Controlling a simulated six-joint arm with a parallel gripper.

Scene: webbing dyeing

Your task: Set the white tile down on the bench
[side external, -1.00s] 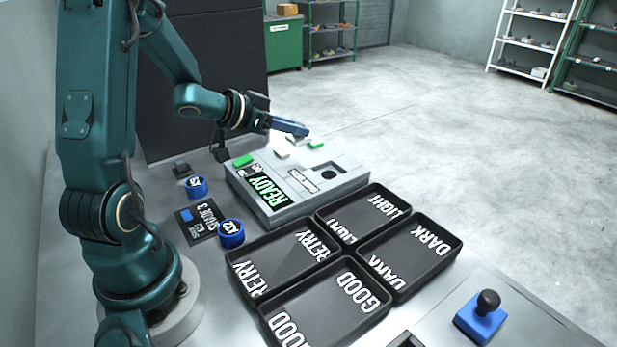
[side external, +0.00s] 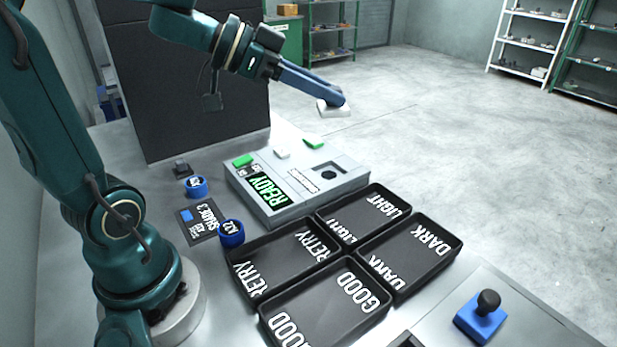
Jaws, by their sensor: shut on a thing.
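The white tile (side external: 334,110) is held at the tips of my gripper (side external: 338,101), up in the air. In the picture it appears above and behind the grey instrument, clear of the bench. My gripper's blue fingers are shut on it and partly cover its top. The grey metal bench (side external: 150,185) spreads below, with bare surface at its left and front right.
The grey instrument (side external: 345,182) shows READY. Black trays (side external: 262,299) marked RETRY, GOOD, LIGHT and DARK stand in front of it. Blue round pieces (side external: 231,234) and a SHADE 3 card (side external: 200,226) lie left. A blue knobbed block (side external: 481,322) stands front right.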

